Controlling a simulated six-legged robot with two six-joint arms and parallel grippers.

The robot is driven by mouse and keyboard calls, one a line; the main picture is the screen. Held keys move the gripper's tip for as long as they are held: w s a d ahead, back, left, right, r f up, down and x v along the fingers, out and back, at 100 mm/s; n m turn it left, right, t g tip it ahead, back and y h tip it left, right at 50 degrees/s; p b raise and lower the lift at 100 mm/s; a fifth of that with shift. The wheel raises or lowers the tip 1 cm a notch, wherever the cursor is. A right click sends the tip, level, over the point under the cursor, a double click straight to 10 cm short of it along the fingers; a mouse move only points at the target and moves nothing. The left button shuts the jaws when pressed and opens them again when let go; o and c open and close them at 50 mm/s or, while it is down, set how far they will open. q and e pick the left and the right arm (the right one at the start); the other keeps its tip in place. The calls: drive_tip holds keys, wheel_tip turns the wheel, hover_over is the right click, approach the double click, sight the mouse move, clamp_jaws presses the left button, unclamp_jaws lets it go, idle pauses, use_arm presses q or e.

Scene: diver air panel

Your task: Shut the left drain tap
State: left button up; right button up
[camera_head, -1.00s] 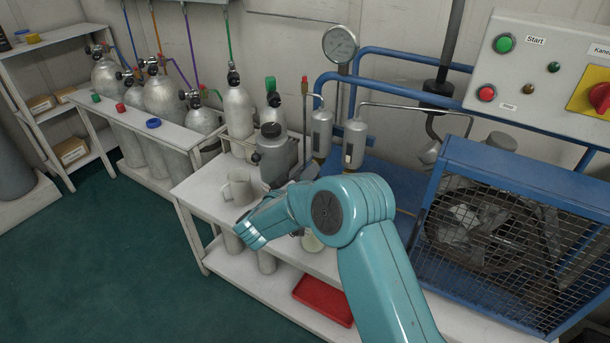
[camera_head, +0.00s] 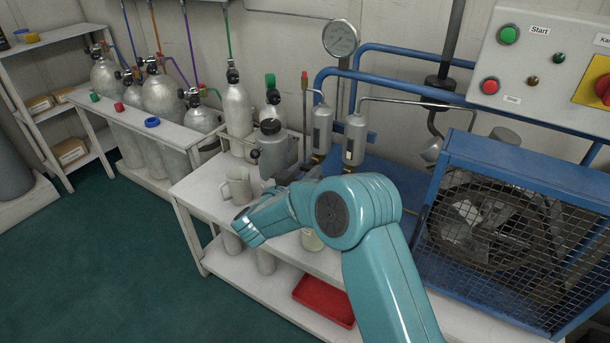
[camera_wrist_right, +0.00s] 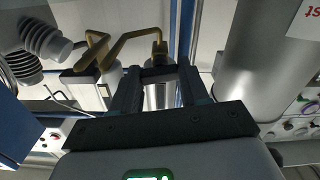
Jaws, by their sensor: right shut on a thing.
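Two grey separator cylinders stand at the back of the bench, the left one (camera_head: 321,128) and the right one (camera_head: 355,140). The left drain tap (camera_head: 319,158) is the small brass part under the left cylinder, partly hidden by my right arm. In the right wrist view, a bent brass lever (camera_wrist_right: 132,41) runs to the fingers of my right gripper (camera_wrist_right: 158,74). The fingers are shut on its end part. In the head view, my right forearm and wrist largely hide this gripper. How far the tap is turned cannot be told. My left gripper is out of view.
A grey mug (camera_head: 238,187) and a dark-capped grey jug (camera_head: 272,150) stand close to the left of my wrist. A blue caged compressor (camera_head: 500,240) stands at the right. A red tray (camera_head: 325,301) lies on the lower shelf. Floor at the left is free.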

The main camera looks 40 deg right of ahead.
drive_tip(key=shift+m+b, duration=0.35)
drive_tip(key=shift+m, duration=0.45)
drive_tip(key=o, duration=1.1)
drive_tip(key=shift+c, duration=0.2)
drive_tip(key=shift+a, duration=0.15)
drive_tip(key=p+v, duration=0.2)
drive_tip(key=v, duration=1.4)
